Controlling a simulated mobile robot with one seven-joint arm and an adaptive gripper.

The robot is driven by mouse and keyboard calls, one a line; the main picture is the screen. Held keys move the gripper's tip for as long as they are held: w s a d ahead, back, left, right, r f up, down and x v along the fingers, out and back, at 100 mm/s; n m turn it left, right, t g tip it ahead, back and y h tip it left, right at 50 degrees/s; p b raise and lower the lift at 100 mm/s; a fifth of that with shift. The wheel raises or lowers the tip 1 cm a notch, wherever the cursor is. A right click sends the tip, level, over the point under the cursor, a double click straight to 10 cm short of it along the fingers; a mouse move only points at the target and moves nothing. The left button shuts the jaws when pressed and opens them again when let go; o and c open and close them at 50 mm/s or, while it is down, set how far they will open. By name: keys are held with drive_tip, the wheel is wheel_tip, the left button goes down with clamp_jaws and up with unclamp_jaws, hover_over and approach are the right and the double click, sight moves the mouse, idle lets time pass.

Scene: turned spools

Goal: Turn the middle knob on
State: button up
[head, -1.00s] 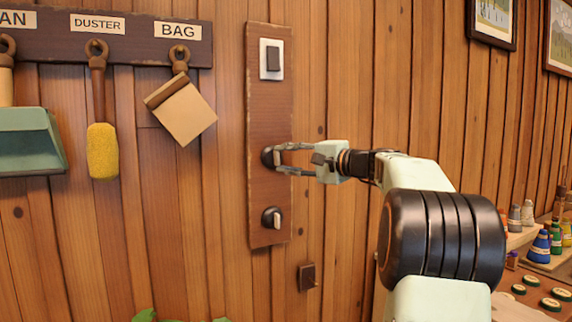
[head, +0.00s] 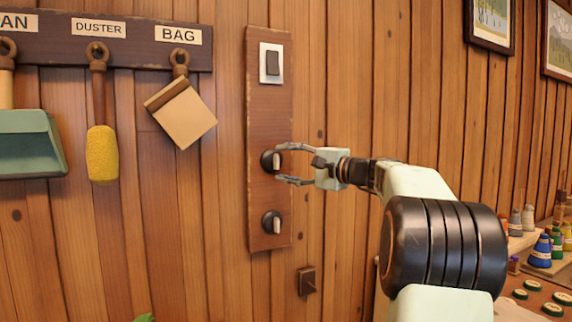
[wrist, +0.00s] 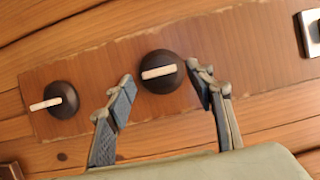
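The middle knob (head: 267,161) is dark and round with a pale bar across it, on a brown wall panel (head: 270,110). It also shows in the wrist view (wrist: 161,86), its bar lying along the panel's length. My gripper (head: 279,163) is open at the knob, one finger above and one below in the head view. In the wrist view my gripper (wrist: 160,77) has its fingers on either side of the knob, apparently with gaps.
A rocker switch (head: 272,64) is at the panel's top. To the left, a rack (head: 60,50) holds a dustpan (head: 28,145), a duster (head: 101,153) and a bag (head: 182,115). Small bottles (head: 541,248) stand at the right. A small wall block (head: 307,281) sits below the panel.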

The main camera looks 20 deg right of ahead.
drive_tip(key=v, duration=1.2)
idle(0.4)
